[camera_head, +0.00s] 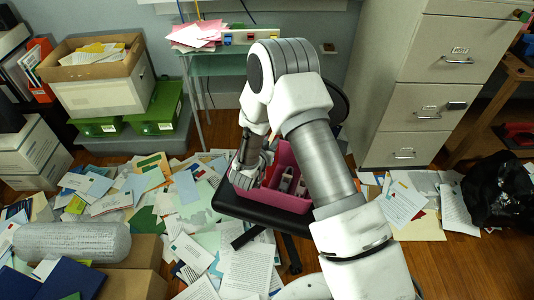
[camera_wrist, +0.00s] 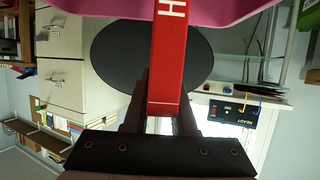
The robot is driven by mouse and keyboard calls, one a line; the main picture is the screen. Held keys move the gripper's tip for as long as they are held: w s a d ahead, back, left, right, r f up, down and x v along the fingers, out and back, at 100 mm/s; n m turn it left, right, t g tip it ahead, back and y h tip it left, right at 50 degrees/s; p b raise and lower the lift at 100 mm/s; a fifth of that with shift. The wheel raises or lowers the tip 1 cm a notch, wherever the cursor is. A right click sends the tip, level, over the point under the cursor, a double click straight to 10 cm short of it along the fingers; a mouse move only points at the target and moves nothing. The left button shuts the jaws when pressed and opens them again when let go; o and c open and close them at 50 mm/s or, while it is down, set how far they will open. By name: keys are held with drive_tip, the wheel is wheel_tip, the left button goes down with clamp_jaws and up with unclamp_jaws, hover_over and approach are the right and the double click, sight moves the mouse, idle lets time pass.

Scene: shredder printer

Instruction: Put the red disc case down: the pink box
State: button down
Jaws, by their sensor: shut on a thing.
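The red disc case (camera_wrist: 169,60) stands out from between my fingers in the wrist view, with white lettering on its narrow face. My gripper (camera_wrist: 164,98) is shut on it. The pink box (camera_head: 285,200) sits on a black chair seat in the head view and holds several small items. My gripper (camera_head: 248,176) is at the box's left end, pointing down; my arm covers part of the box. The pink box also shows along the top edge of the wrist view (camera_wrist: 225,12). Whether the case touches the box I cannot tell.
The black chair seat (camera_head: 262,216) carries the box. Papers (camera_head: 200,205) litter the floor around it. A glass desk (camera_head: 215,66) stands behind, a filing cabinet (camera_head: 425,75) to the right, and a grey roll (camera_head: 70,242) on cardboard to the front left.

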drive_tip(key=shift+w+a+f+b, duration=0.15)
drive_tip(key=shift+a+f+b, duration=0.1)
drive_tip(key=shift+f, duration=0.55)
drive_tip(key=shift+w+a+f+b, duration=0.1)
drive_tip(key=shift+a+f+b, duration=0.1)
drive_tip(key=shift+f, duration=0.6)
drive_tip(key=shift+w+a+f+b, duration=0.15)
drive_tip(key=shift+a+f+b, duration=0.1)
drive_tip(key=shift+f, duration=0.55)
drive_tip(key=shift+f, duration=0.3)
drive_tip(key=c, duration=0.7)
unclamp_jaws()
drive_tip(key=shift+r, duration=0.1)
drive_tip(key=shift+r, duration=0.1)
